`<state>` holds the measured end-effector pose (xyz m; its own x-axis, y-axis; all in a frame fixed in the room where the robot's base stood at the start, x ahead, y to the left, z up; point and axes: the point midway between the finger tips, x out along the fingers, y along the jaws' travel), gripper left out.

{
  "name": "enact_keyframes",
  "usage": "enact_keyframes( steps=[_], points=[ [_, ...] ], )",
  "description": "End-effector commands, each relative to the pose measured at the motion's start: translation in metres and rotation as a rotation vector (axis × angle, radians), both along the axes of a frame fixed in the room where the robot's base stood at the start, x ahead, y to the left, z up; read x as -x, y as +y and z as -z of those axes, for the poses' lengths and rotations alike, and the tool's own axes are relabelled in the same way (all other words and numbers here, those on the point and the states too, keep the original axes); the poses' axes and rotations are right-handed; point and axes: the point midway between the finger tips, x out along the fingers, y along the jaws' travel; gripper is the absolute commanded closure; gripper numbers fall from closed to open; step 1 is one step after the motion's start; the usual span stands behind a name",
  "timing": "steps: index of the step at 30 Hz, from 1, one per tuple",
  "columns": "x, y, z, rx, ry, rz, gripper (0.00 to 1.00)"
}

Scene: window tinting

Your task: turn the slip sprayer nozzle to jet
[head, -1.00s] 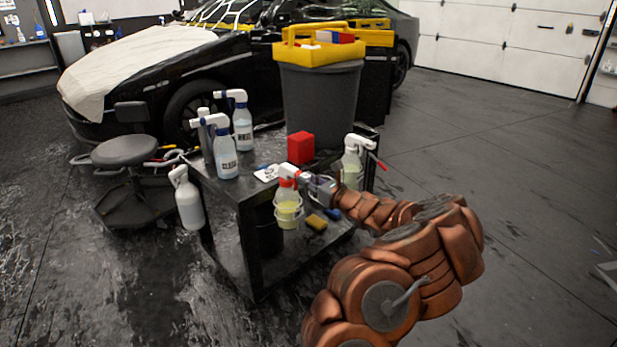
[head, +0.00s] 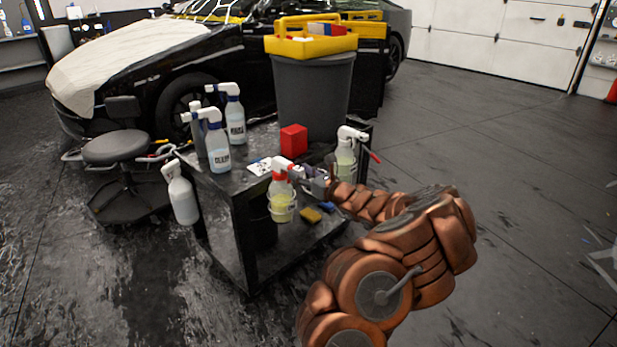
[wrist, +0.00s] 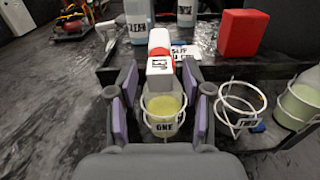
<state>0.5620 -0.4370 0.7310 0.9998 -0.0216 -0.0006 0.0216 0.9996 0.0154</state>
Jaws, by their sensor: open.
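A spray bottle with pale yellow liquid (head: 282,200), a red collar and a white head stands in a ring holder at the cart's near edge. In the wrist view its white head (wrist: 160,66) carries a small dark-lettered label, too small to read surely. A tag below the bottle (wrist: 164,127) reads "ONE". A card behind it (wrist: 183,51) seems to read "SLIP". My gripper (head: 314,184) is beside the head; in the wrist view my gripper (wrist: 160,80) is open, its purple-padded fingers on either side of the head with gaps showing. The nozzle's setting cannot be read.
An empty ring holder (wrist: 242,108) and another sprayer (head: 346,160) are to the right. A red block (head: 293,140), a grey bin (head: 312,90) and sprayers including one labelled "CLEAN" (head: 217,150) stand behind. A white bottle (head: 182,197) hangs at the cart's left. Floor on the right is clear.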

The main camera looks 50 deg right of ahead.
Motion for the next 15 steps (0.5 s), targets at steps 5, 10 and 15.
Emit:
enact_keyframes(
  steps=[5,10,15],
  points=[
    [0.011,0.000,0.000,-0.001,0.000,0.001,0.50],
    [0.029,0.000,0.000,-0.001,-0.001,0.001,0.50],
    [0.049,0.000,-0.001,0.000,-0.001,0.003,0.50]
  ],
)
